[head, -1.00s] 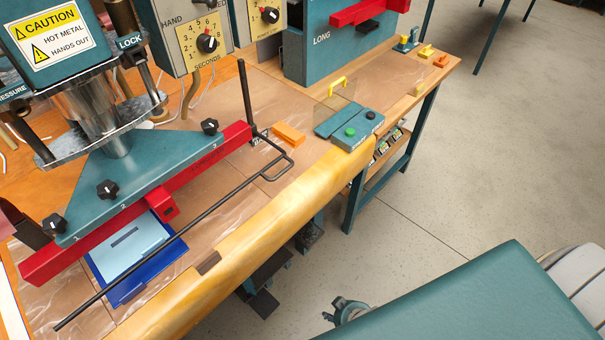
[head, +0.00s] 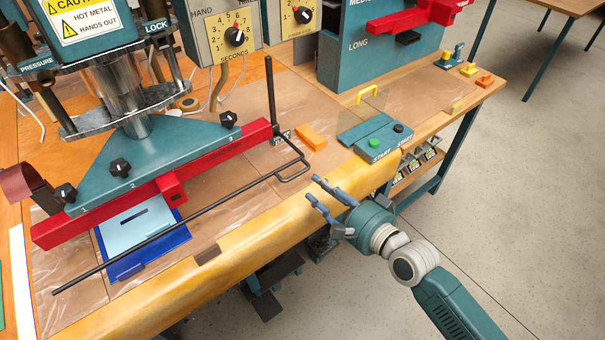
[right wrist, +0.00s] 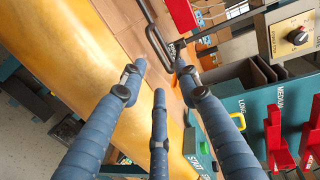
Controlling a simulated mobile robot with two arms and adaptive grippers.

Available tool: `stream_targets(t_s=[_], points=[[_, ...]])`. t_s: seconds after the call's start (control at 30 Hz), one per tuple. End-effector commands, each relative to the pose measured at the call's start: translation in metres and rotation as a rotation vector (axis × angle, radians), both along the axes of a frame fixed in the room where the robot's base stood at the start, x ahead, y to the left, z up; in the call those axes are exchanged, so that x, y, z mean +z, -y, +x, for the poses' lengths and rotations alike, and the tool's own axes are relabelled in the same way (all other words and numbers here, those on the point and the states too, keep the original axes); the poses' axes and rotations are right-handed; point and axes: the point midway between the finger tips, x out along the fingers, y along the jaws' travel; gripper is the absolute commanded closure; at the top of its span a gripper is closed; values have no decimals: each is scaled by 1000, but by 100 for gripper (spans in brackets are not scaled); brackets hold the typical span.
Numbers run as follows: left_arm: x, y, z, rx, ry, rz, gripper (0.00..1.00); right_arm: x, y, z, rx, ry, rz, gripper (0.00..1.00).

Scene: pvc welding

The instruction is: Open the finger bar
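The finger bar (head: 185,225) is a long thin black rod with a looped handle (head: 290,172) at its right end. It runs along the front of the red press bar (head: 215,157), low over the work surface. My right gripper (head: 318,191) is just right of the loop, above the table's padded yellow front edge, apart from the bar. Its blue fingers are spread and empty. In the right wrist view the black loop (right wrist: 157,45) lies beyond the open fingers (right wrist: 160,82). My left gripper is not in view.
A blue tray (head: 150,258) with a light blue sheet lies under the press. A black upright post (head: 270,90) and an orange block (head: 311,138) are behind the handle. The teal start box (head: 382,140) stands right of it. Open floor lies to the right.

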Motion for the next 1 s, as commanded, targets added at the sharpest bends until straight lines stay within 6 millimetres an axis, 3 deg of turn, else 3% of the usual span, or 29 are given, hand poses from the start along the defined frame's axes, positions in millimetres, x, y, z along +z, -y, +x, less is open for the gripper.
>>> stream_targets(t_s=[0.4, 0.87, 0.9, 1.0], points=[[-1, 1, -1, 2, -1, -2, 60, -15, -43, 60, 0, 2, -3, 68], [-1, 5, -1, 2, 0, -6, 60, -19, -53, 73, 0, 2, -5, 68], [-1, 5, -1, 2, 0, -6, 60, -19, -53, 73, 0, 2, -5, 70], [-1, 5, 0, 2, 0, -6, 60, -19, -53, 73, 0, 2, -5, 90]])
